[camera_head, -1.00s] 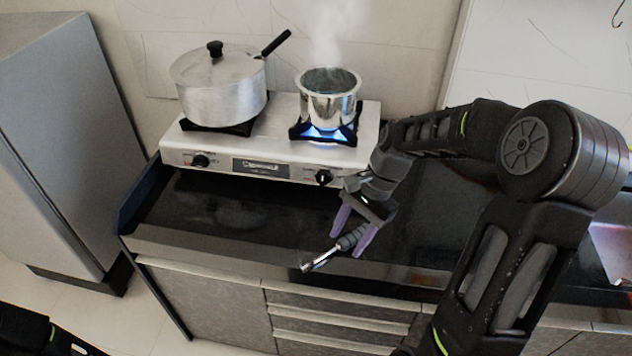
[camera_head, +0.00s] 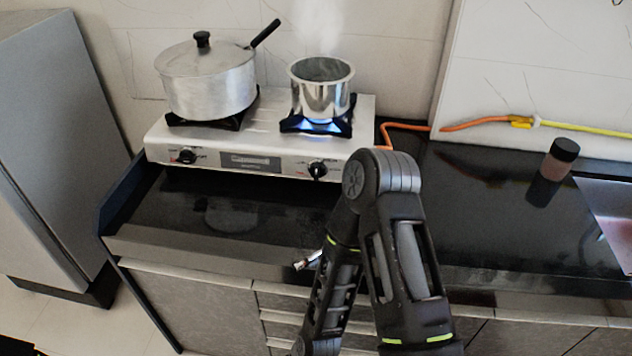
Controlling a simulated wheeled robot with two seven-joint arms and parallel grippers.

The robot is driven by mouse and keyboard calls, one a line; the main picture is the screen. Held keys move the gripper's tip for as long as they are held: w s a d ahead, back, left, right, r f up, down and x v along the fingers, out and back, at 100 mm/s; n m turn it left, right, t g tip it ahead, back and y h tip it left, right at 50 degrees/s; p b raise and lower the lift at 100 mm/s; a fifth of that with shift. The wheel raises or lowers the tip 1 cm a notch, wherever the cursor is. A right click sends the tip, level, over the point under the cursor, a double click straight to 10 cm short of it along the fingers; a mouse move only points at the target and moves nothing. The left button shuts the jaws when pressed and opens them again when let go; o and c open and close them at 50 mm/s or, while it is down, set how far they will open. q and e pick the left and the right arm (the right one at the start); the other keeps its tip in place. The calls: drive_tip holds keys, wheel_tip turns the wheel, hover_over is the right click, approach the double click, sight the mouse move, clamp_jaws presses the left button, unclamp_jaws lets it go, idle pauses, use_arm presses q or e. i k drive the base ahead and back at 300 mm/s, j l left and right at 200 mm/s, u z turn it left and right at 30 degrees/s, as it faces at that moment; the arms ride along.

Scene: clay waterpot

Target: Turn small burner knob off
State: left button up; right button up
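The small burner's knob (camera_head: 317,169) is black and sits on the right of the stove's front panel. A blue flame (camera_head: 318,124) shows under the small open steel pot (camera_head: 321,96), and steam rises from the pot. My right arm stands in front of the counter, its elbow near the knob's lower right and its forearm running down to the bottom edge. My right gripper is out of view. My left gripper is also out of view.
A lidded pot (camera_head: 207,82) stands on the left burner, above the left knob (camera_head: 186,156). A thin metal-tipped item (camera_head: 304,264) lies at the counter's front edge, partly hidden by my arm. An orange hose (camera_head: 470,124) and a dark-lidded jar (camera_head: 558,160) are on the right.

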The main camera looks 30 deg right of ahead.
sight(317, 170)
drive_tip(key=k+z, duration=0.1)
drive_tip(key=z, duration=0.35)
drive_tip(key=k+z, duration=0.1)
drive_tip(key=z, duration=0.4)
drive_tip(key=l+z, duration=0.1)
drive_tip(key=z, duration=0.35)
drive_tip(key=k+l+z, duration=0.1)
drive_tip(key=z, duration=0.4)
